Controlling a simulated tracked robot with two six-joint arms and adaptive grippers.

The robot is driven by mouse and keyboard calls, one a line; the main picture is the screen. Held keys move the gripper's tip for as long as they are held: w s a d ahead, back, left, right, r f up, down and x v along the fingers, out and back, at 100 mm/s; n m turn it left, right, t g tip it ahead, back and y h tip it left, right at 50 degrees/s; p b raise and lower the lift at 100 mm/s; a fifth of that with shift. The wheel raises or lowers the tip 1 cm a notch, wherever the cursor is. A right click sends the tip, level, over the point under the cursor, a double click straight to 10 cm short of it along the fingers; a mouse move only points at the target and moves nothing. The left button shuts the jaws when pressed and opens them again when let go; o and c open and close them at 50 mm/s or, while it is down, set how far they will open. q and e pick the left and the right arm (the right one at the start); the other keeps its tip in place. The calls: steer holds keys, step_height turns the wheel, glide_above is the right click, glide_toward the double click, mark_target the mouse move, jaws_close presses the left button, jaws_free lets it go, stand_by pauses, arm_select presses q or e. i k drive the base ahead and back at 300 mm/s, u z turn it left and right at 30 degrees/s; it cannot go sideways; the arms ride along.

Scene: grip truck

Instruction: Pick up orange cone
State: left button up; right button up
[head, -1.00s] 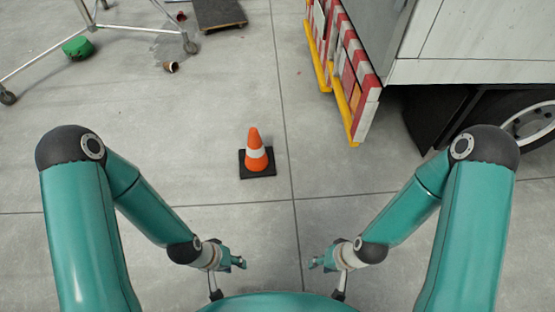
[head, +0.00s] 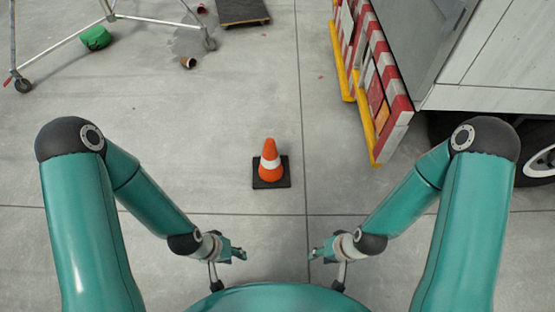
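The orange cone (head: 270,149) has a white band and a black square base. It stands upright on the grey floor, just left of the middle of the head view. My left gripper (head: 240,253) and my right gripper (head: 316,254) are both nearer to me than the cone, apart from it and from each other. Neither touches the cone. The fingers are small and seen from above, so I cannot tell whether either gripper is open or shut.
A truck with a red-and-white striped tail panel (head: 393,101) stands at right. A wheeled metal frame (head: 72,36), a green object (head: 96,38), a brown cup (head: 188,62) and a dark flat dolly (head: 243,11) are at the back. The floor around the cone is clear.

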mark_target(271, 170)
steer(key=u, duration=0.3)
steer(key=i, duration=0.55)
steer(key=z, duration=1.6)
steer(key=k, duration=1.2)
steer(key=u, duration=1.15)
steer(key=i, duration=0.85)
steer(key=u, duration=0.15)
